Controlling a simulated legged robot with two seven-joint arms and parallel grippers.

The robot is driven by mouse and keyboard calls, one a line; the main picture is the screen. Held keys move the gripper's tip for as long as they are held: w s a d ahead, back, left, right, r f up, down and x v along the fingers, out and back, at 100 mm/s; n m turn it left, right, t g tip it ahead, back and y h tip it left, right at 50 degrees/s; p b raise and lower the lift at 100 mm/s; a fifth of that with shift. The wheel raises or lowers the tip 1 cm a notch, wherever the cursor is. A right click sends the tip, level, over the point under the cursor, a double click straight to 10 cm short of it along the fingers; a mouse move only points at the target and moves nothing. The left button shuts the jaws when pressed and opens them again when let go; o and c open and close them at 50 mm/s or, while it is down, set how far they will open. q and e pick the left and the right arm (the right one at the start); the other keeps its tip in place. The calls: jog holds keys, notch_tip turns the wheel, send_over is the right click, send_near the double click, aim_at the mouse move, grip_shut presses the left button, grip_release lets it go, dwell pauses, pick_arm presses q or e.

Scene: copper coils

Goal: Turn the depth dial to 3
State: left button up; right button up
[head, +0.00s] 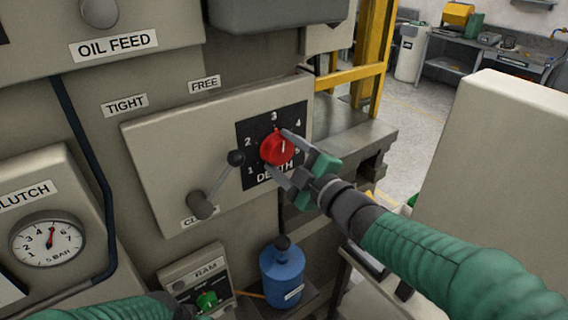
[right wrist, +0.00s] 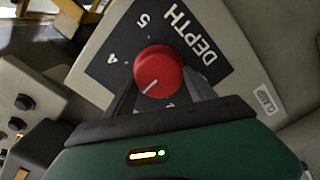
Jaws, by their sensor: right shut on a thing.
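The red depth dial (head: 277,148) sits on a black plate (head: 246,128) marked 1 to 5 and DEPTH. Its white mark points up, roughly toward the 3; the exact setting is hard to tell. My right gripper (head: 281,152) is shut on the dial, with one finger on either side. In the right wrist view, the dial (right wrist: 158,72) shows between the fingers with its white line toward the lower left, where the 3 is hidden. My left gripper is out of view; only part of my left arm shows at the bottom left.
A blue bottle (head: 282,277) stands below, beside the RAM box (head: 196,272). A pressure gauge (head: 48,240) is at the left. A pale cabinet (head: 505,150) stands at the right.

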jog(key=shift+n, duration=0.3)
jog(key=o, duration=1)
jog(key=shift+w, duration=0.1)
jog(key=shift+o, duration=1.4)
jog(key=shift+w+f, duration=0.1)
jog(key=shift+o, duration=0.5)
jog(key=shift+w+a, duration=0.15)
jog(key=shift+s+d, duration=0.25)
jog(key=shift+s, duration=0.2)
jog(key=v, duration=1.6)
jog(key=shift+p, duration=0.4)
